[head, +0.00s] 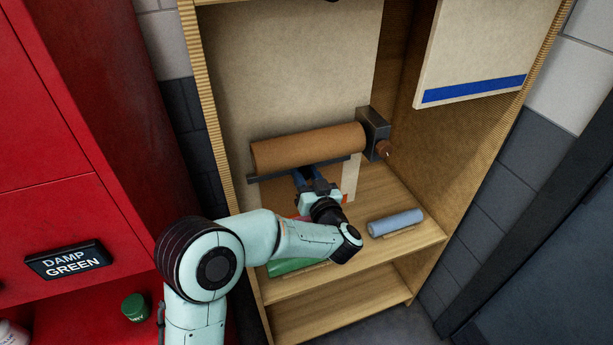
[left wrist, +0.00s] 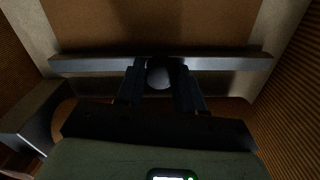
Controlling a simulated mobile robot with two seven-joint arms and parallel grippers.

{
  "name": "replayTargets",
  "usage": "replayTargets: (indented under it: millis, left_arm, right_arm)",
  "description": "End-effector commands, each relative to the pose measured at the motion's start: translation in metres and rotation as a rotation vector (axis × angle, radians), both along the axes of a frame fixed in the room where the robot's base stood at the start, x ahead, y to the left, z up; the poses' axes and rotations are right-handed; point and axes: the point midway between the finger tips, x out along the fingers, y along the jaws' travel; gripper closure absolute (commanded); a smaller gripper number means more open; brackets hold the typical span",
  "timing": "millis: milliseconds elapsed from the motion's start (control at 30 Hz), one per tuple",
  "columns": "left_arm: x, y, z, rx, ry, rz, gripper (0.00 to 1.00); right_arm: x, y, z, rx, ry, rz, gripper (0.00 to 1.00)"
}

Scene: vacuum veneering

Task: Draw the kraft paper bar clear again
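The kraft paper bar (head: 262,177) is a dark grey bar under the brown kraft roll (head: 308,148) in the wooden cabinet. In the left wrist view the bar (left wrist: 90,64) runs straight across, with a round grey knob (left wrist: 158,77) at its middle. My left gripper (head: 309,172) reaches in from below and in front. Its two dark fingers (left wrist: 159,82) stand on either side of the knob and appear shut on it; the contact is dim. Brown paper hangs just behind the bar. My right gripper is in neither view.
A grey-blue roll (head: 396,222) lies to the right on the cabinet shelf. A green item (head: 290,266) lies partly behind my left arm. A dark bracket (head: 374,132) with a brown knob ends the kraft roll. The red cabinet (head: 70,130) stands close at left.

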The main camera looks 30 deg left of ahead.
Motion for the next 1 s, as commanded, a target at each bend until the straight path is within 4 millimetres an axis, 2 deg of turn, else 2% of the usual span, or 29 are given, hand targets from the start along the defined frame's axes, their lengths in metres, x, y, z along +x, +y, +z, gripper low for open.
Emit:
replayTargets:
  millis: [33, 100, 267, 533, 767, 800, 867, 900, 1000]
  left_arm:
    - [0.0, 0.0, 0.0, 0.0, 0.0, 0.0, 0.8]
    - [0.0, 0.0, 0.0, 0.0, 0.0, 0.0, 1.0]
    - [-0.002, -0.002, 0.0, -0.001, -0.001, -0.001, 1.0]
    - [-0.025, -0.029, -0.002, 0.0, 0.0, -0.003, 1.0]
    - [-0.026, -0.031, -0.001, -0.002, 0.003, -0.002, 1.0]
    - [-0.025, -0.031, -0.001, -0.001, 0.004, -0.002, 0.64]
    - [-0.025, -0.031, -0.001, -0.001, 0.004, -0.002, 0.44]
    - [-0.025, -0.031, -0.001, -0.001, 0.003, -0.003, 0.41]
    - [-0.025, -0.03, -0.001, -0.001, 0.002, -0.002, 0.41]
  right_arm:
    - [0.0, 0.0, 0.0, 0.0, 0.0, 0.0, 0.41]
    - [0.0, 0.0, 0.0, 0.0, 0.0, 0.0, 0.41]
    - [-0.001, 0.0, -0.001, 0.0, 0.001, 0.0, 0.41]
    - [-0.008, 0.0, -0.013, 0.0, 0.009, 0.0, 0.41]
    - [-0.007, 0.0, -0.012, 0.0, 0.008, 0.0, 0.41]
    - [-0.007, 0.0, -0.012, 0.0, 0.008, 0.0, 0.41]
    - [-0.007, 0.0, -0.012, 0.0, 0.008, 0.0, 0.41]
    - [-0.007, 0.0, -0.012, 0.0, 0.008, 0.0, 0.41]
    - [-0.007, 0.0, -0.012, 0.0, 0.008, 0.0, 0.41]
